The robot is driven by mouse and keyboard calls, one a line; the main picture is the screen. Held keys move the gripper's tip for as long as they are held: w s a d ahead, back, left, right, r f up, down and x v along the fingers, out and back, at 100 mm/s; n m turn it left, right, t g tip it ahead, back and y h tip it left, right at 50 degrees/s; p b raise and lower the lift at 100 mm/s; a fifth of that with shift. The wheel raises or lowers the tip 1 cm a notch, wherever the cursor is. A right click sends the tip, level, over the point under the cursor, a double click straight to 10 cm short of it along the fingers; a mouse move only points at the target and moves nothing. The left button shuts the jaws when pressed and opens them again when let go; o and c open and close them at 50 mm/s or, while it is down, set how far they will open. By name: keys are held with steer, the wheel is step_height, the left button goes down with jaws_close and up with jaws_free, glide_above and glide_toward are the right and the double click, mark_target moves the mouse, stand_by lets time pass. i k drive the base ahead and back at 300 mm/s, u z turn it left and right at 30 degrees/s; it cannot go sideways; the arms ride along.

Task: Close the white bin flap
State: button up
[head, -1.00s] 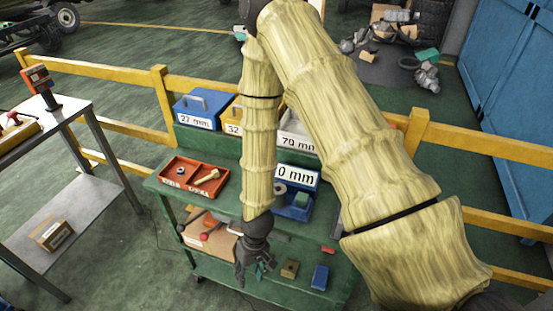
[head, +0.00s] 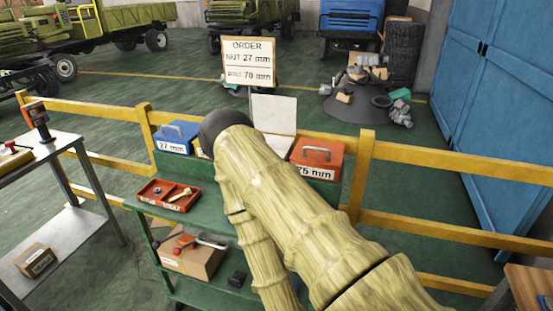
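The white bin (head: 281,146) stands on the back row of the green shelf unit, mostly hidden behind my arm. Its white flap (head: 274,113) stands raised, close to upright, above the bin's back side. My arm crosses the middle of the head view, and its forearm runs down out of the bottom edge. My gripper is not in view, so its state and its distance from the flap do not show.
A blue 27 mm bin (head: 177,139) stands left of the white bin, a red bin (head: 318,158) right of it. A red tray (head: 169,195) lies on the green shelf unit (head: 218,222). A yellow rail (head: 105,112) runs behind. An order sign (head: 248,62) stands beyond.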

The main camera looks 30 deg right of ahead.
mark_target(275, 114)
steer(key=z, duration=0.4)
steer(key=i, duration=0.85)
steer(key=z, duration=0.65)
